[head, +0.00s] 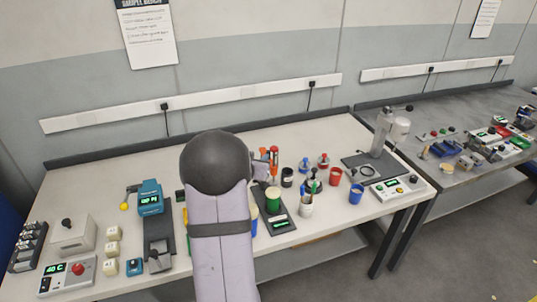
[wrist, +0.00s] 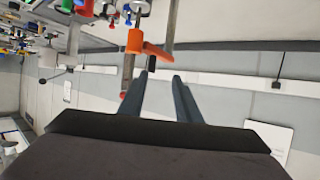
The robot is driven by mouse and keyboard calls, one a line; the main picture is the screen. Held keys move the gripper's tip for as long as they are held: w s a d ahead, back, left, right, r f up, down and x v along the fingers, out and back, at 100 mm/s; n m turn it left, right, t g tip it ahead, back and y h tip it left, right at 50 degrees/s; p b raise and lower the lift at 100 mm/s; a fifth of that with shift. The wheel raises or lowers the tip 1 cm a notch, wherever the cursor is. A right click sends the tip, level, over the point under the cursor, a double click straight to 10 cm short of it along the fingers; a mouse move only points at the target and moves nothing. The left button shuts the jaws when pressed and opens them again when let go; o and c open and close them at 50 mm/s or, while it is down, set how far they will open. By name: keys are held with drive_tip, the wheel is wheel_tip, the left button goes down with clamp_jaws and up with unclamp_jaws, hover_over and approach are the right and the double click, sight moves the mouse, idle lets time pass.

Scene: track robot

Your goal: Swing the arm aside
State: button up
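My arm stands in the middle of the head view, with a lilac link and a dark round joint in front of the workbench (head: 330,140). It hides part of the bench behind it. My gripper is mostly hidden there. In the wrist view my gripper (wrist: 160,75) shows two blue-grey fingers with a clear gap between them and nothing held. An orange part (wrist: 136,42) with a bar shows just beyond the fingertips; I cannot tell whether it is close to them.
Left on the bench are a teal meter (head: 150,198) and a box with a red knob (head: 78,269). To the right stand a red cup (head: 335,176), a blue cup (head: 356,193) and a stand with a grey column (head: 383,135). A second bench (head: 470,174) is farther right.

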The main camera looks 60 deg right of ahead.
sight(268, 152)
drive_tip(key=shift+s+d+r+p+x, duration=0.1)
drive_tip(key=shift+s+p+x, duration=0.3)
drive_tip(key=shift+x, duration=0.9)
drive_tip(key=shift+s+d+r+p+x, duration=0.15)
drive_tip(key=shift+p+x, duration=0.35)
drive_tip(key=shift+x, duration=0.8)
drive_tip(key=shift+s+d+r+p+x, duration=0.1)
drive_tip(key=shift+s+p+x, duration=0.3)
drive_tip(key=shift+x, duration=0.9)
drive_tip(key=shift+w, duration=0.1)
clamp_jaws()
